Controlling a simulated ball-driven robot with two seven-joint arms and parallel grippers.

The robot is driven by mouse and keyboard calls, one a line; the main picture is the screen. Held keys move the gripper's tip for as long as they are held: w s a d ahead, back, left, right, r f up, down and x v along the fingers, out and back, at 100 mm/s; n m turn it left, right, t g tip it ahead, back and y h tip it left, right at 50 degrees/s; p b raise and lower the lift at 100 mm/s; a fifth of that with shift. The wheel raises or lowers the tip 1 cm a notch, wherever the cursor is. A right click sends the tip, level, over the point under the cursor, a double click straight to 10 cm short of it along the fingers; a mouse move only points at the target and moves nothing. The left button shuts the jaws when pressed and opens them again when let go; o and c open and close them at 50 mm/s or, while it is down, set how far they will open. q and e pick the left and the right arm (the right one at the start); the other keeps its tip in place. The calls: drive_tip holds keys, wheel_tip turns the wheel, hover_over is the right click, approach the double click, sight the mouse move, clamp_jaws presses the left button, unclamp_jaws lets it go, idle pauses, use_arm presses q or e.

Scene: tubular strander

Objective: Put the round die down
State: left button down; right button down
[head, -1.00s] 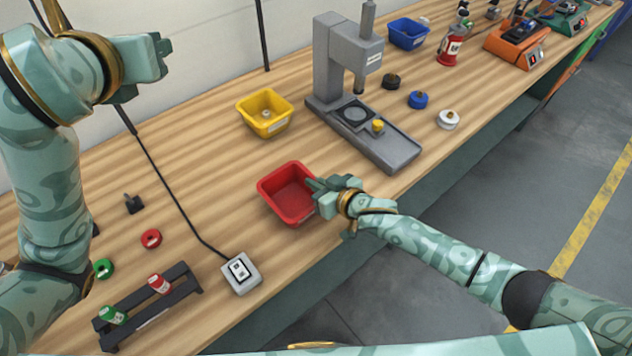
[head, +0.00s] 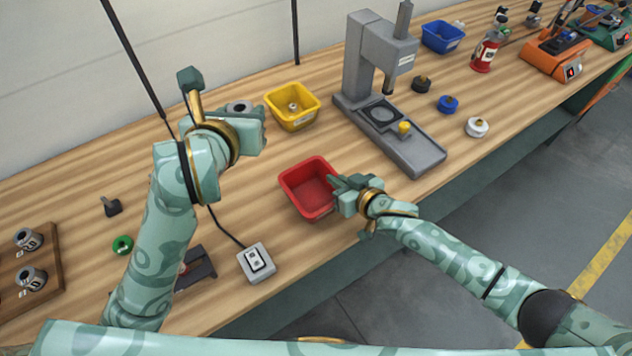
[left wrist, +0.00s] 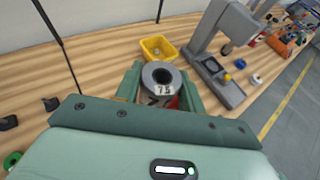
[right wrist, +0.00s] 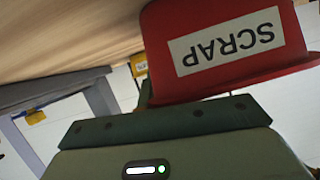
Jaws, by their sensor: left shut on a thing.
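The round die (left wrist: 163,82) is a dark grey ring with a hole and a white label reading 75. My left gripper (head: 236,112) is shut on it, with a finger on each side in the left wrist view. In the head view the die (head: 239,106) is partly hidden by the hand, above the table left of the yellow bin. My right gripper (head: 342,188) is at the right rim of the red bin (head: 304,205). The right wrist view shows the bin's SCRAP label (right wrist: 228,42) close up; whether those fingers are open or shut is unclear.
A wooden board (head: 45,243) with two grey labelled dies lies at the far left. The yellow bin (head: 292,120), grey press (head: 370,70), switch box (head: 257,262) and black rack (head: 197,268) stand on the table.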

drive_tip(key=shift+f, duration=0.1)
use_arm(q)
drive_tip(key=w+d+f+n+y, duration=0.1)
drive_tip(key=d+f, duration=0.8)
wheel_tip(320, 180, down, 9)
drive_tip(key=shift+w+f, duration=0.15)
drive_tip(key=shift+w, duration=0.05)
drive_tip(key=shift+d+f, duration=0.1)
drive_tip(key=shift+f, duration=0.35)
drive_tip(key=shift+f, duration=0.15)
drive_tip(key=c, duration=0.9)
unclamp_jaws()
drive_tip(key=shift+o, duration=0.2)
